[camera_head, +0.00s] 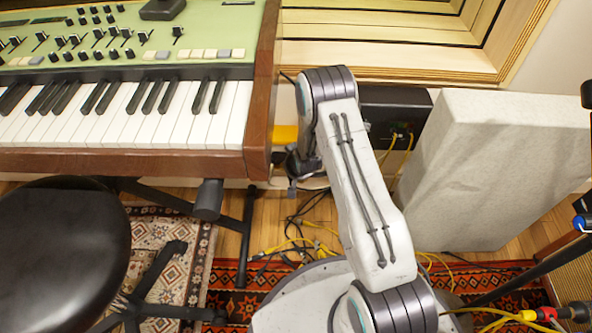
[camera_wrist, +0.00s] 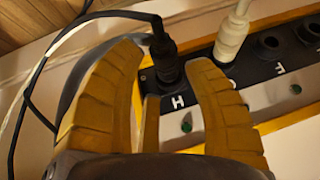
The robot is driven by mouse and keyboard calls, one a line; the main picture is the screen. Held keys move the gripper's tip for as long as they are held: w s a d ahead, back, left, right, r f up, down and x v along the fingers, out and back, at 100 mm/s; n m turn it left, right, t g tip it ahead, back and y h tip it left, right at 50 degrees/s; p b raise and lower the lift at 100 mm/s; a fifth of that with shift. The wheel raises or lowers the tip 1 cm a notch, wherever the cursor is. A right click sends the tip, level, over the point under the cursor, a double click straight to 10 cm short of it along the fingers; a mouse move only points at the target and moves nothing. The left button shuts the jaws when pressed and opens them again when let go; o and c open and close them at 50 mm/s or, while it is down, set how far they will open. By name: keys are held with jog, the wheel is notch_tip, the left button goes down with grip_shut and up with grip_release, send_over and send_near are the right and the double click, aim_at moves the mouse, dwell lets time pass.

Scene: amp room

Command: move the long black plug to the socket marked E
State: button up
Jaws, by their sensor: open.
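The long black plug (camera_wrist: 162,50) stands in the socket marked H on a black socket strip (camera_wrist: 258,76) in the wrist view, with a black cable running from its top. An empty socket marked F (camera_wrist: 270,46) follows. Another empty socket (camera_wrist: 309,32) is at the right edge, its letter out of view. In the head view my gripper (camera_head: 298,172) is small and dark.
A keyboard (camera_head: 130,110) on a stand and a black stool (camera_head: 65,255) are at left. A pale panel (camera_head: 480,165) and black box (camera_head: 395,110) are at right. Yellow and black cables (camera_head: 300,240) lie on the floor. A white cable crosses near my left finger.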

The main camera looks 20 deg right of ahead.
jog(key=shift+b+x, duration=0.35)
jog(key=shift+x, duration=0.75)
jog(key=shift+o, duration=0.2)
grip_shut()
